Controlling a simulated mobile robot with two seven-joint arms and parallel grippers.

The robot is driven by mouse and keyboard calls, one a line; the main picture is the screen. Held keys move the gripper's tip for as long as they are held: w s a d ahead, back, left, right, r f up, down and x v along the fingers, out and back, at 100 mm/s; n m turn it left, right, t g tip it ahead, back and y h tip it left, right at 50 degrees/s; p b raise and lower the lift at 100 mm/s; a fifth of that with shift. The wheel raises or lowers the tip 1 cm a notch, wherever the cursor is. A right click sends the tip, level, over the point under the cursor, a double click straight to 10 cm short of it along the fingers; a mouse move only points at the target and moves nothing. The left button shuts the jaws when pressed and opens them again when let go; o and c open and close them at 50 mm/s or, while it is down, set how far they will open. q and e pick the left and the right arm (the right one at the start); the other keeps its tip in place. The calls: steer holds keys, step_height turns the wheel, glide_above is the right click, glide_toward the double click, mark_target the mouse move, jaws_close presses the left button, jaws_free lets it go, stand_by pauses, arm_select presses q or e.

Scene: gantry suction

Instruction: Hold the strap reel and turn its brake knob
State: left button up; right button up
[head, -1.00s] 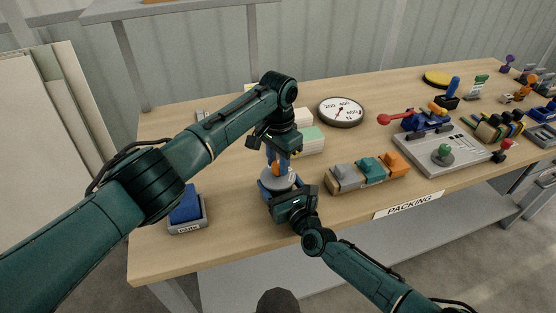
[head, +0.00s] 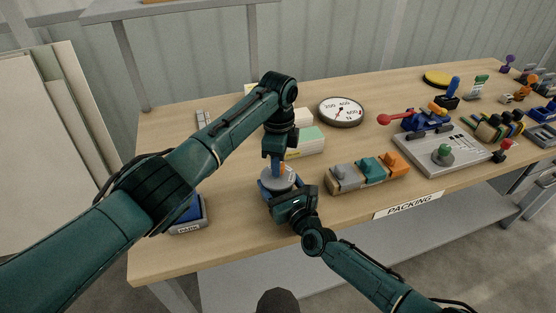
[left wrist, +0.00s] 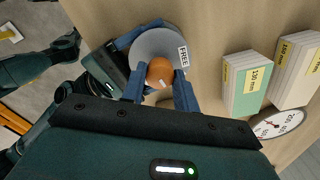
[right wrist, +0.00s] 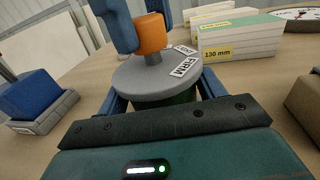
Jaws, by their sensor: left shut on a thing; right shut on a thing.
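The strap reel (head: 277,180) stands on the table near its front edge. It has a grey round top, labelled FREE and FIRM in the wrist views, and a dark green body under it. The orange brake knob (left wrist: 159,72) sits upright in the middle of the top. My left gripper (left wrist: 160,88) comes from above, its blue fingers on either side of the knob, shut on it. My right gripper (right wrist: 162,92) comes from the front, shut around the reel's body just below the grey top. The knob also shows in the right wrist view (right wrist: 152,34).
Pale and green-topped blocks (head: 308,140) and a round dial (head: 341,111) stand behind the reel. A tray of grey, teal and orange pieces (head: 368,172) is to the right. A labelled holder with a blue block (head: 188,227) is to the left, partly behind my left arm.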

arm_select(q)
steer(key=m, duration=0.4)
steer(key=shift+m, duration=0.3)
steer(key=m, duration=0.4)
steer(key=shift+m, duration=0.3)
steer(key=o, duration=1)
steer(key=shift+r, duration=0.1)
step_height(320, 180, up, 12)
steer(key=shift+f, duration=0.1)
